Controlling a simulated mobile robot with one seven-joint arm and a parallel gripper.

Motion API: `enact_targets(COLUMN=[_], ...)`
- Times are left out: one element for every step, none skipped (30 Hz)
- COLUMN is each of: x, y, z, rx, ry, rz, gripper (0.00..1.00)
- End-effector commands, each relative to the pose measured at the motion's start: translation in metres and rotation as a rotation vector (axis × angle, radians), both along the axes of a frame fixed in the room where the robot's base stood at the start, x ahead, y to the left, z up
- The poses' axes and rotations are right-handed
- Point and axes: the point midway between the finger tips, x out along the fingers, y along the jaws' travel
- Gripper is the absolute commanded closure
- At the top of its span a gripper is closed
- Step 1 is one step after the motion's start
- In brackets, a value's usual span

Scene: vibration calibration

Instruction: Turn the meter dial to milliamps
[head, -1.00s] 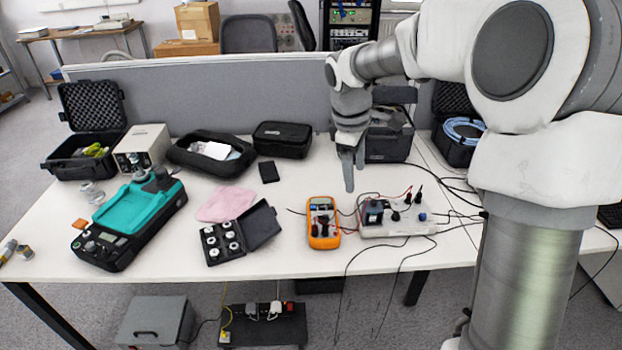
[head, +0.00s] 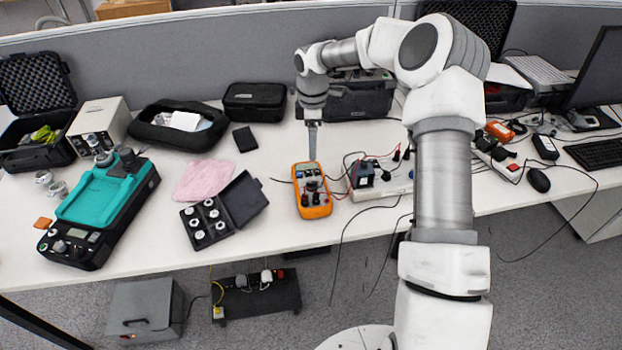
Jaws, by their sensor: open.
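The meter (head: 311,191) is an orange handheld multimeter lying face up on the white table, near the middle of the head view. Leads run from it toward a pale terminal block on its right. Its dial is too small to read, and dark plugs or leads cover part of its face. My gripper (head: 312,140) points down just behind the meter's far end, apart from it as far as I can see. The gripper is open and empty; its fingers overlap in this view, so the gap does not show.
A pale terminal block (head: 397,185) with a dark box (head: 362,174) and cables stands right of the meter. An open black case of weights (head: 203,222), a pink cloth (head: 203,180) and a teal device (head: 96,196) lie left. A black case (head: 253,102) stands behind.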

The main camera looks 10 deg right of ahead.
Motion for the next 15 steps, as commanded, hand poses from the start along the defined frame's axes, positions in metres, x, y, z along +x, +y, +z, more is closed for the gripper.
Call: enact_targets(x=[-0.001,-0.001,-0.001,-0.001,-0.001,-0.001,-0.001,-0.001,-0.001,-0.001,-0.001,-0.001,-0.001,-0.001,-0.001], y=[0.000,0.000,0.000,0.000,0.000,0.000,0.000,0.001,0.000,0.000,0.001,0.001,0.000,0.000,0.001], z=[-0.013,-0.020,-0.029,-0.036,-0.042,-0.051,-0.058,-0.064,-0.073,-0.080,-0.086,-0.094,-0.100,-0.105,-0.112], rx=[0.001,0.002,0.001,0.001,0.002,0.001,0.001,0.002,0.002,0.001,0.002,0.002,0.001,0.001,0.002], ry=[0.005,0.005,0.005,0.005,0.005,0.005,0.005,0.005,0.004,0.005,0.005,0.003,0.004,0.004,0.003], rz=[-0.001,-0.001,0.000,0.000,0.000,-0.001,-0.001,-0.001,-0.001,0.000,-0.001,-0.002,-0.001,-0.001,-0.001], gripper=[0.26,0.26,0.26,0.26,0.26,0.26,0.26,0.26,0.26,0.26,0.26,0.26,0.26,0.26,0.26])
